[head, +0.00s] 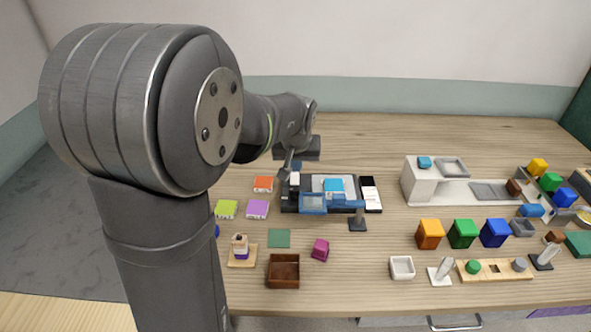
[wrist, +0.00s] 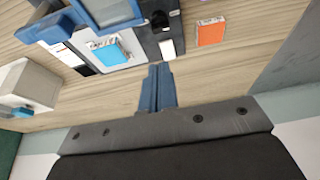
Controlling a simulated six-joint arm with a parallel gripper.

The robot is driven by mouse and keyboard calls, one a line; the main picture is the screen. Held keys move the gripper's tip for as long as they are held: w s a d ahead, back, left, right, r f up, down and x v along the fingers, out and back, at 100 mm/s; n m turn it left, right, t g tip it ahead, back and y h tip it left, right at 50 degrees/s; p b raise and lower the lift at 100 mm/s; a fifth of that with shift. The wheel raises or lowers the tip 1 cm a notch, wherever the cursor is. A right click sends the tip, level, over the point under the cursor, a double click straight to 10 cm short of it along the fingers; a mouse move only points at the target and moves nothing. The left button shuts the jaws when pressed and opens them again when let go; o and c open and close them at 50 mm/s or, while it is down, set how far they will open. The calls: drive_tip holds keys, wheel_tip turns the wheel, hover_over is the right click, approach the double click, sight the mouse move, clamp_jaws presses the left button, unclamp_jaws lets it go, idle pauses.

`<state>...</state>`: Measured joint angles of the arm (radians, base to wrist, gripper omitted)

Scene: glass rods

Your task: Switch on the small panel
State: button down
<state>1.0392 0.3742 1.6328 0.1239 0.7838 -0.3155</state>
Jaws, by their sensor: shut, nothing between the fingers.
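A small dark panel (wrist: 154,34) with a pale switch-like piece (wrist: 166,47) shows at the top centre of the wrist view. In the head view my gripper (head: 297,166) is partly hidden behind my arm, at the panel's back side.
A blue framed stand (head: 313,204) and a light-blue block (head: 334,185) are right of the panel. An orange packet (head: 263,184) lies left of it. A white unit (head: 421,184) stands farther right. Bare table lies behind the panel.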

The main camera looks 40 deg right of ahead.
sight(296, 175)
drive_tip(key=w+d+r, duration=0.2)
drive_tip(key=w+d, duration=0.2)
drive_tip(key=shift+w+d+r, duration=0.2)
drive_tip(key=shift+w+r, duration=0.2)
drive_tip(key=x, duration=1.4)
drive_tip(key=shift+s+a+f, duration=0.15)
drive_tip(key=shift+s+a, duration=0.2)
drive_tip(key=shift+a, duration=0.05)
drive_tip(key=shift+d+f, duration=0.1)
drive_tip(key=shift+f, duration=0.1)
